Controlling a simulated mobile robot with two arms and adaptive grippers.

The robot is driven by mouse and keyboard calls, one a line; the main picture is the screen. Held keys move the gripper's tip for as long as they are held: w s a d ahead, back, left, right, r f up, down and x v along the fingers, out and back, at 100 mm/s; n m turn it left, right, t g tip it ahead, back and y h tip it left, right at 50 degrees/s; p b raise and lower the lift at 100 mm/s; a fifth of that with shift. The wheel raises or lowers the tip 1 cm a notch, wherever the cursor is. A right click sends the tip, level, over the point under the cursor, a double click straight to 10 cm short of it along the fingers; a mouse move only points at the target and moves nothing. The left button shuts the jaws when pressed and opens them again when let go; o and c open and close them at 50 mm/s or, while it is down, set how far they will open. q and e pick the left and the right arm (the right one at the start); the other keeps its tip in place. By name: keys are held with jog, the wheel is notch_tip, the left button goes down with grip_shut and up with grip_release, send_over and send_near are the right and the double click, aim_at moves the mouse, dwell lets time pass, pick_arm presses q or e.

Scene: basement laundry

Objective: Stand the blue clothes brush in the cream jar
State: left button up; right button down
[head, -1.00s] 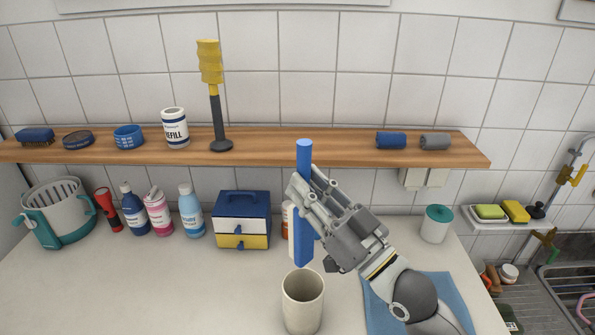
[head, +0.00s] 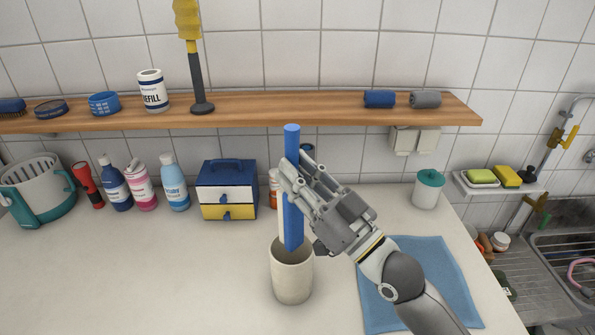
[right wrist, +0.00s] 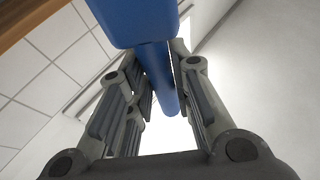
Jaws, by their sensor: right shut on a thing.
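The blue clothes brush (head: 293,215) is upright, its handle end up and a pale bristle strip along its left side. My right gripper (head: 291,178) is shut on it around the upper middle. The cream jar (head: 292,277) stands upright on the counter directly below. The brush's lower end overlaps the jar's mouth; how far it is inside, I cannot tell. In the right wrist view the blue brush (right wrist: 157,70) lies between the fingers of the right gripper (right wrist: 160,75). My left gripper is not in view.
A blue cloth (head: 415,285) lies right of the jar, under my right forearm. A drawer box (head: 228,190), bottles (head: 174,185) and a lidded pot (head: 428,190) stand at the back. A wooden shelf (head: 270,115) runs above. The counter left of the jar is clear.

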aim_at(298, 215)
notch_tip(298, 215, down, 2)
jog(key=shift+f+b, duration=0.25)
jog(key=shift+b, duration=0.5)
jog(key=shift+f+b, duration=2.55)
jog(key=shift+f, duration=0.8)
jog(key=c, duration=1.2)
grip_release()
jog(key=v, duration=1.2)
jog(key=shift+f, duration=0.1)
